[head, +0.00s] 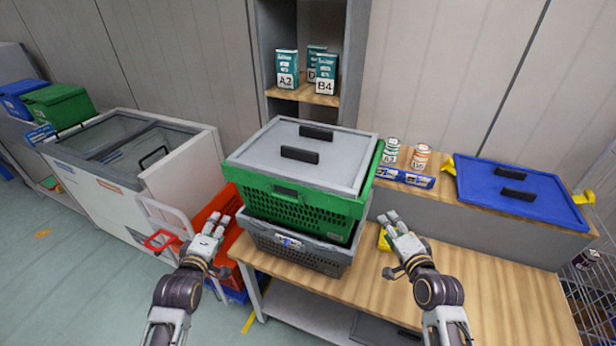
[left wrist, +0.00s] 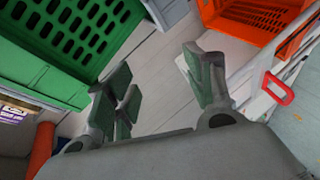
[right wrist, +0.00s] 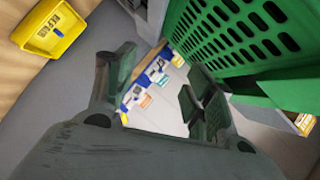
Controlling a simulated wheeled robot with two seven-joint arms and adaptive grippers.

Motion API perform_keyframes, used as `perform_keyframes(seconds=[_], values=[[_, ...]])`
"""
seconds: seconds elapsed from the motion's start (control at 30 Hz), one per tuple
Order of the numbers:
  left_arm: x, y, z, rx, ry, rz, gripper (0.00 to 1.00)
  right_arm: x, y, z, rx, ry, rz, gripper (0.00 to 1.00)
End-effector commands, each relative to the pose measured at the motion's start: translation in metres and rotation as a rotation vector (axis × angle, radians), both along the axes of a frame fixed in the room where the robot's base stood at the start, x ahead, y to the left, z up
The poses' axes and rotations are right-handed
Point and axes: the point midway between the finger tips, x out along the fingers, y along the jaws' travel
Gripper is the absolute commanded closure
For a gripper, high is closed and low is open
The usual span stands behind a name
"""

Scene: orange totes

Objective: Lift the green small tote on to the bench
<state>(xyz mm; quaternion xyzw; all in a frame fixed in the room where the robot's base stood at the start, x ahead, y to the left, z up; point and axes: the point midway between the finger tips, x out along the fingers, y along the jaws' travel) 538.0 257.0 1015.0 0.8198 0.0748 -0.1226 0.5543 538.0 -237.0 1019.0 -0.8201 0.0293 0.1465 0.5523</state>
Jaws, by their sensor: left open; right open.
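The green tote (head: 290,205) with a grey lid (head: 305,150) sits on top of a grey tote (head: 290,245) on the wooden bench (head: 400,295). My left gripper (head: 212,233) is open and empty, just left of the stacked totes. In the left wrist view the green tote (left wrist: 70,40) is at the upper left, apart from the open fingers (left wrist: 160,90). My right gripper (head: 395,228) is open and empty, just right of the stack. In the right wrist view the green tote (right wrist: 245,40) is at the upper right, beside the fingers (right wrist: 155,95).
An orange-red tote (head: 220,205) and a white cart with a red handle (head: 160,240) stand left of the bench. A small yellow bin (head: 384,240) is behind my right gripper. The bench's front right is clear.

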Motion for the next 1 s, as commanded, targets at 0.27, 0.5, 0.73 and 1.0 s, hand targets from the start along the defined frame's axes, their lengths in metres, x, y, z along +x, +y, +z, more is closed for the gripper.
perform_keyframes(seconds=[0.27, 0.5, 0.73, 1.0], values=[[0.023, 0.01, 0.036, -0.263, -0.201, 0.059, 0.46, 0.022, -0.023, 0.033, 0.269, -0.175, -0.124, 0.46], [0.028, 0.014, 0.05, -0.374, -0.278, 0.068, 0.46, 0.028, -0.034, 0.047, 0.379, -0.248, -0.166, 0.46], [0.029, 0.014, 0.051, -0.381, -0.283, 0.068, 0.46, 0.028, -0.035, 0.048, 0.385, -0.253, -0.168, 0.46], [0.03, 0.014, 0.051, -0.38, -0.283, 0.068, 0.46, 0.03, -0.034, 0.047, 0.383, -0.252, -0.168, 0.46]])
